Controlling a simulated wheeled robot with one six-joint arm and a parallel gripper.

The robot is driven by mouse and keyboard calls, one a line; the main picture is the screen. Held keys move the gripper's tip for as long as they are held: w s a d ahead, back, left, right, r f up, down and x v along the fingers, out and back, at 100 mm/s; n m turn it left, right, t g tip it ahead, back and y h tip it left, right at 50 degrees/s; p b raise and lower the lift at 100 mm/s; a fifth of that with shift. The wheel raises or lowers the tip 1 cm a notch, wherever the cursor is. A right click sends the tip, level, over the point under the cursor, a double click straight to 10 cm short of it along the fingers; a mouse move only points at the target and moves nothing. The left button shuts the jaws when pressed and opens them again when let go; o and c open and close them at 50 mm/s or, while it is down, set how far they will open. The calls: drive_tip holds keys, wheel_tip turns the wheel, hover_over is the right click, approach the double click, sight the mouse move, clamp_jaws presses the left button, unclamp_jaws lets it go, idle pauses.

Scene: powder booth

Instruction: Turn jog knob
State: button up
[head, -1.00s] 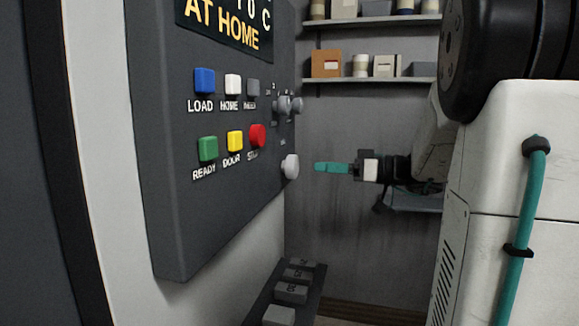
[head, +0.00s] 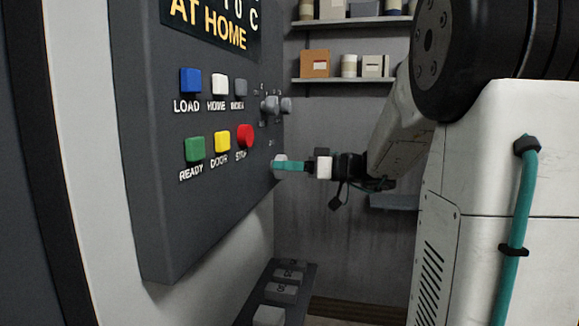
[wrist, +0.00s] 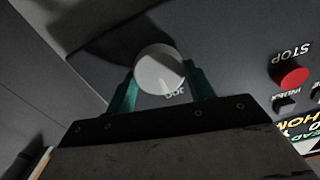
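The jog knob (head: 279,168) is a pale round knob low on the right side of the dark control panel (head: 165,225). In the head view my gripper (head: 284,166) reaches in from the right, and its teal fingers overlap the knob and hide part of it. In the wrist view the knob's round face (wrist: 159,70) sits between the two teal fingers, one on each side, with the label partly visible below it. The fingers look open around the knob; whether either touches it is hard to tell.
The red STOP button (head: 245,136) is up and left of the knob. A grey selector knob (head: 269,106) is above it. Several other buttons fill the panel's left. A dark keyed box (head: 283,289) stands below. Shelves (head: 345,80) line the back wall.

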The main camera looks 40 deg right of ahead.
drive_tip(key=shift+m, duration=0.3)
drive_tip(key=m, duration=1.6)
drive_tip(key=f+m, duration=0.1)
drive_tip(key=m, duration=0.8)
drive_tip(key=shift+w+d, duration=0.1)
drive_tip(key=shift+m, duration=0.3)
idle(0.3)
drive_tip(key=o, duration=1)
drive_tip(key=shift+c, duration=0.2)
drive_tip(key=v, duration=0.7)
drive_tip(key=shift+s+d, duration=0.25)
drive_tip(key=shift+s, duration=0.1)
